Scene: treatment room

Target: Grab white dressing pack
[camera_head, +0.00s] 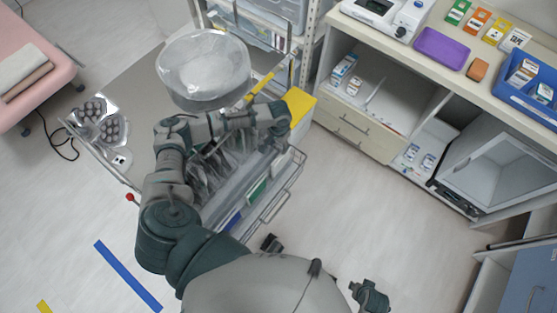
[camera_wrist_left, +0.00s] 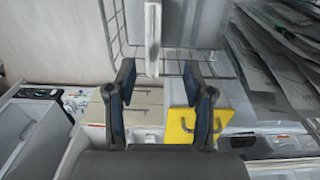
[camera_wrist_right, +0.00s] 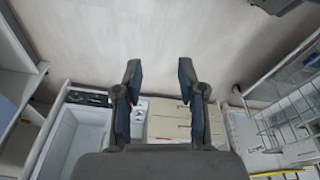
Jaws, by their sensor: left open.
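My left gripper (camera_head: 284,122) reaches across the cart in the head view. In the left wrist view its two fingers (camera_wrist_left: 158,78) are apart, with nothing held between them. A thin white upright piece (camera_wrist_left: 152,40), perhaps the white dressing pack seen edge-on, stands just beyond the fingertips by a wire basket (camera_wrist_left: 198,56). It does not show clearly in the head view, where my arm covers part of the cart. In the right wrist view my right gripper (camera_wrist_right: 159,70) is open and empty over the floor, away from the cart.
A wooden counter (camera_head: 357,141) stands to the right. Floor between is clear.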

